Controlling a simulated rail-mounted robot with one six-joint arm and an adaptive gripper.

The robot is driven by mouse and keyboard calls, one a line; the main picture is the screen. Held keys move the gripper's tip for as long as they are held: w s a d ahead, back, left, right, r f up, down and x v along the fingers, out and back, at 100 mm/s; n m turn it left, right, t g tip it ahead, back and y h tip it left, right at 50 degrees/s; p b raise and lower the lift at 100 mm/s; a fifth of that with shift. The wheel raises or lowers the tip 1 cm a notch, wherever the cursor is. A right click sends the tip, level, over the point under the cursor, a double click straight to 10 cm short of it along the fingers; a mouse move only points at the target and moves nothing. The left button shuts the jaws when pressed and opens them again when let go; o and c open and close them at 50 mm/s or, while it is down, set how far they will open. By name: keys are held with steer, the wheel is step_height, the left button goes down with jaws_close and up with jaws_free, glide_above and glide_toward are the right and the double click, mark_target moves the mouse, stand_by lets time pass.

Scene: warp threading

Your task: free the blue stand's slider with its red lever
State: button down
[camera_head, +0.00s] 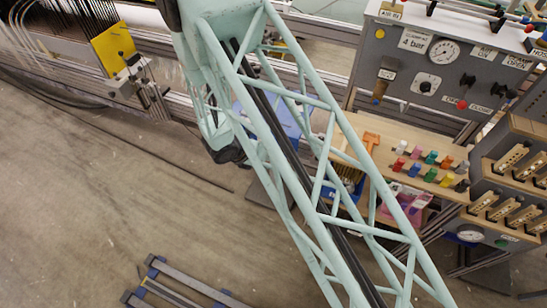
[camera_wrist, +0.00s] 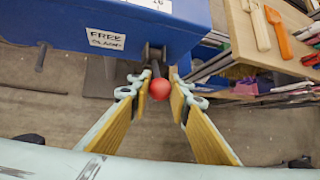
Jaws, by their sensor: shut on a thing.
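The blue stand (camera_wrist: 190,22) spans the top of the wrist view, with a white label reading "FREE" above a blurred second word. The red lever (camera_wrist: 160,89) shows as a red ball knob on a short dark rod at the stand's lower edge. My gripper (camera_wrist: 158,79) has its yellow-padded fingers on both sides of the lever, their tips closed in on its rod and knob. The slider cannot be made out. In the head view the blue stand (camera_head: 284,117) shows in part behind my arm, and the lever and fingertips are hidden.
A wooden shelf (camera_wrist: 275,40) with a white and an orange tool is right of the stand. In the head view a grey gauge panel (camera_head: 395,75) and a rack of coloured pegs (camera_head: 425,170) stand at right. A dark blue frame (camera_head: 185,285) lies on the open floor.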

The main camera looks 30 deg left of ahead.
steer(key=c, duration=2.4)
jaws_free()
steer(key=shift+r, duration=0.15)
steer(key=shift+v, duration=5.9)
